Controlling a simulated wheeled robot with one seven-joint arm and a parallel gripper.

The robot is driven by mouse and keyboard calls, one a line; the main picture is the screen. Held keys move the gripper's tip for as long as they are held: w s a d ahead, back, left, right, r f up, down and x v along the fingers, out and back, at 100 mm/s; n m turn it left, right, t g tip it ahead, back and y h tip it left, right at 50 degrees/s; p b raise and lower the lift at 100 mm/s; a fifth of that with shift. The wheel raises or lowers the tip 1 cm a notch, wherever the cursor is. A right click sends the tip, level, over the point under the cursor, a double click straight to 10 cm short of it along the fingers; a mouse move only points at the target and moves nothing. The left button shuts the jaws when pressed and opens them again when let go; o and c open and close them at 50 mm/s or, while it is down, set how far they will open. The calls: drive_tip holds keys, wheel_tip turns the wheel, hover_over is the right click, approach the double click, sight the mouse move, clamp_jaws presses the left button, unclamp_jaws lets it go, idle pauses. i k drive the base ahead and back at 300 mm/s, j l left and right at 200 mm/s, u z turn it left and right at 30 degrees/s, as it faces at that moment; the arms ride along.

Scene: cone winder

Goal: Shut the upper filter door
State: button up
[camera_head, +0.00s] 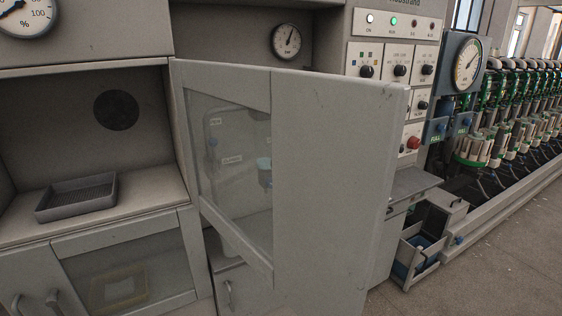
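The upper filter door (335,180) is a grey panel with a clear window (230,165). It stands open, swung out from the cabinet towards me, with its left edge at the cabinet front. Through the window I see pipes, small labels and blue fittings inside the cabinet. The door hides much of the cabinet's opening behind it. No handle shows clearly on the door. My gripper is not in this view.
Left is an open recess with a dark ribbed tray (77,197) on its shelf. Below are lower doors with handles (54,302). Right are a control panel (395,70), an open drawer (415,258) and a row of winding units (500,125). Bare floor (490,270) lies at the lower right.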

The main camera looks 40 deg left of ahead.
sight(336, 139)
drive_tip(key=i+u, duration=0.15)
drive_tip(key=i, duration=0.5)
drive_tip(key=i+u, duration=0.2)
drive_tip(key=i, duration=0.45)
drive_tip(key=i+l+u, duration=0.15)
drive_tip(key=i, duration=0.45)
drive_tip(key=i+u, duration=0.15)
drive_tip(key=u, duration=0.25)
drive_tip(key=i+u, duration=0.1)
drive_tip(key=u, duration=0.3)
drive_tip(key=i+l+u, duration=0.1)
drive_tip(key=u, duration=0.25)
drive_tip(key=i+l+u, duration=0.1)
drive_tip(key=u, duration=2.1)
drive_tip(key=k+l, duration=0.1)
drive_tip(key=k, duration=0.4)
drive_tip(key=k+z, duration=0.15)
drive_tip(key=k, duration=0.4)
